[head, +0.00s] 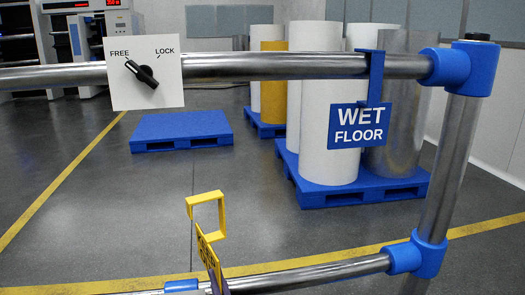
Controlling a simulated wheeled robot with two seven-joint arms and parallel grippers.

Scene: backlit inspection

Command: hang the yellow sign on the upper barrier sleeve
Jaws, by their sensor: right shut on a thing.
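The yellow sign (206,252) is at the bottom centre, seen nearly edge-on, with an open square yellow hook (222,216) at its top. It is below the upper rail (260,67) and apart from it. My right gripper (218,287) is at the bottom edge, mostly cut off, shut on the sign's lower part. The upper rail is a shiny metal tube crossing the view, ending at a blue corner fitting (452,68); I cannot make out a separate sleeve on it. My left gripper is not in view.
A blue WET FLOOR sign (346,137) hangs from the upper rail by a blue hook. A white FREE/LOCK dial plate (125,92) is on the rail at left, its pointer towards FREE. A lower rail (310,272) runs behind the yellow sign. Pallets and rolls stand beyond.

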